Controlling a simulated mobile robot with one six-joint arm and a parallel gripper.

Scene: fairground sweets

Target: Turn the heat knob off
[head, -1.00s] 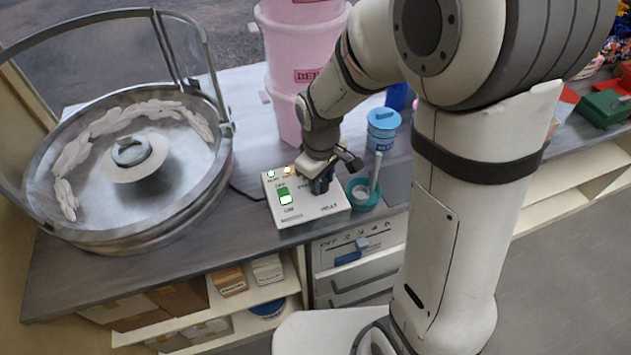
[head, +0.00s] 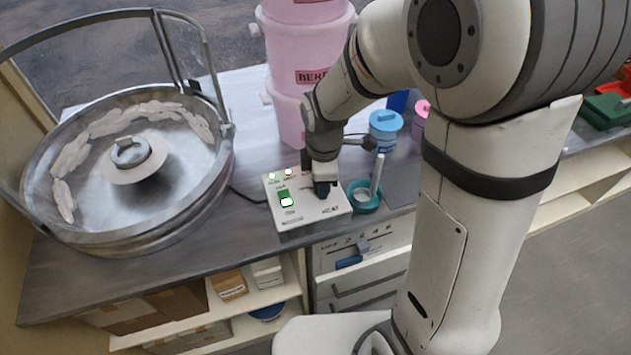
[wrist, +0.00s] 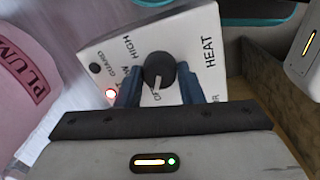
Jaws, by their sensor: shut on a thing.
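The heat knob (wrist: 159,68) is dark and round, on a pale control box (head: 290,222) marked HEAT, HIGH and OFF. In the wrist view its white pointer points down the picture at the OFF lettering, which is partly covered. My gripper (wrist: 162,82) has its blue fingers on both sides of the knob, shut on it. In the head view my gripper (head: 322,187) is over the right part of the box and mostly hides the knob. The box also carries a green switch (head: 285,196) and small lamps; one lamp (wrist: 111,93) glows pinkish in the wrist view.
A teal bowl (head: 366,197) with a pale stick stands close right of the box. A blue-lidded jar (head: 384,128) and pink tubs (head: 303,60) stand behind. A large metal pan (head: 150,225) fills the left. A dark cable runs left of the box.

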